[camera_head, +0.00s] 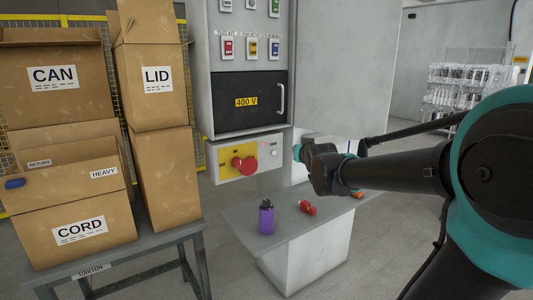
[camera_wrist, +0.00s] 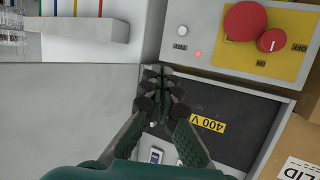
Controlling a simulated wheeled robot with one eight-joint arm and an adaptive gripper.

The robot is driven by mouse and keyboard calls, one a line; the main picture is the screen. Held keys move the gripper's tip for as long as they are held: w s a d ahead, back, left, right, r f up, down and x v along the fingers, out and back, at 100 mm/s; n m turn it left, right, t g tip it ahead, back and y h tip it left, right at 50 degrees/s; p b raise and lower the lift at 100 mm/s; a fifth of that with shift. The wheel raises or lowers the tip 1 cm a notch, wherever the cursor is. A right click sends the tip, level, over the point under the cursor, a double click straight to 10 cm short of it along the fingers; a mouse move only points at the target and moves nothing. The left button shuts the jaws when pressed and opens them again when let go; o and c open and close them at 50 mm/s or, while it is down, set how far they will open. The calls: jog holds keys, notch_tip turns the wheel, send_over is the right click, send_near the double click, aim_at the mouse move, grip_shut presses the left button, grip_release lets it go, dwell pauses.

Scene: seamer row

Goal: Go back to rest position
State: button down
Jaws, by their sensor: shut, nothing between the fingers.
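My gripper (camera_wrist: 168,88) shows in the wrist view with its dark fingers drawn together and nothing between them. In the head view my dark and teal arm reaches in from the right, and its end is in front of the grey cabinet (camera_head: 340,65), above the small table (camera_head: 290,236). The fingertips are hard to make out there. In the wrist view, which looks upside down, the fingers lie in front of the dark 400 V door (camera_wrist: 238,128). The switch panel with a red knob (camera_wrist: 245,22) is above them in that picture, apart from the fingers.
A purple bottle (camera_head: 266,218) and a red object (camera_head: 307,208) stand on the table below my arm. An orange item (camera_head: 357,194) is partly hidden. Cartons labelled CAN (camera_head: 55,95), LID (camera_head: 158,100) and CORD (camera_head: 75,245) are stacked at left. Floor shows at lower right.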

jog(key=s+d+f+g, duration=0.2)
jog(key=s+f+g, duration=0.1)
jog(key=s+f, duration=0.7)
jog(key=s+d+f+g+h, duration=0.1)
jog(key=s+d+f+g, duration=0.2)
jog(key=s+f, duration=0.7)
jog(key=s+d+f+g, duration=0.3)
jog(key=s+f+g, duration=0.1)
jog(key=s+f, duration=0.6)
jog(key=shift+s+f+m+g+h, duration=0.15)
jog(key=shift+f+m+g+h, duration=0.15)
jog(key=shift+f+m+h, duration=0.1)
jog(key=shift+r, duration=0.1)
